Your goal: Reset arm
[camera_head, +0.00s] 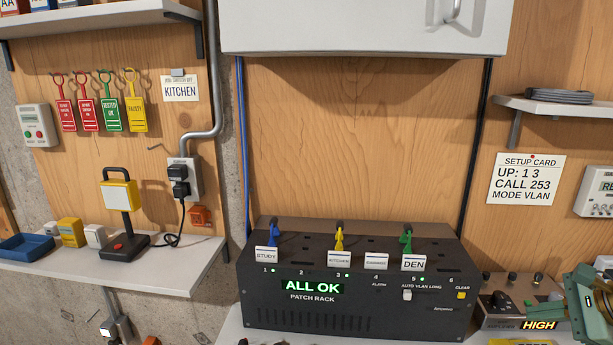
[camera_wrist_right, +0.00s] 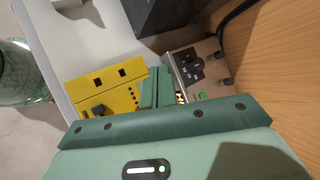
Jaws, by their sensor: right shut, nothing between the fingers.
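My right gripper (camera_head: 588,308) is at the lower right edge of the head view, green and partly cut off by the frame. In the right wrist view its green fingers (camera_wrist_right: 155,90) are together with nothing between them. They are over the worktop, between a yellow box and a grey knob box as seen there. I cannot tell whether they touch either one. My left gripper is not in the head view.
The black patch rack (camera_head: 350,290) reads ALL OK, with blue, yellow and green plugs. The grey knob box (camera_head: 508,308) reads HIGH. The yellow box (camera_wrist_right: 108,88) is close by. A lamp (camera_head: 122,215) stands on the left shelf. A grey cabinet (camera_head: 365,28) hangs above.

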